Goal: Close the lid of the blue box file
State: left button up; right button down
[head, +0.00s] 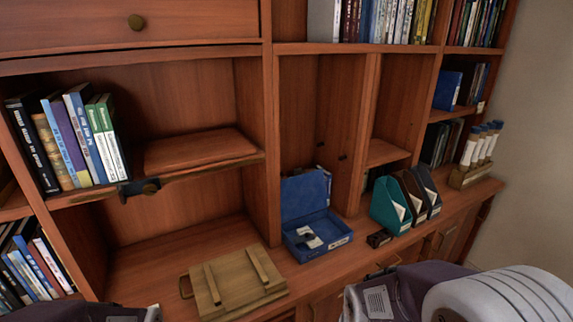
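The blue box file (335,240) sits on the counter in the middle bay of the wooden shelving. Its lid (304,194) is open and stands roughly upright at the back. Inside the box are a few small white and dark items that I cannot make out clearly. Parts of my arms show along the bottom edge, dark purple at the left and purple and white at the right. They are apart from the box in the picture. Neither gripper's fingers can be seen.
A wooden crate-like box (236,284) lies left of the box file. Teal, brown and dark magazine holders (390,206) stand at its right, with a small dark object (378,239) in front of them. A rack of white tubes (470,174) stands farther right.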

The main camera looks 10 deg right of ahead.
aim_at(302, 195)
jog(key=i+l, duration=0.15)
jog(key=l, duration=0.3)
jog(key=i+l, duration=0.1)
jog(key=l, duration=0.3)
jog(key=i+l+u, duration=0.1)
jog(key=l, duration=0.35)
jog(key=i+l, duration=0.2)
jog(key=l, duration=0.2)
jog(key=i+l, duration=0.1)
jog(key=l, duration=0.35)
jog(key=i+l, duration=0.1)
jog(key=l, duration=0.35)
jog(key=i+u, duration=0.05)
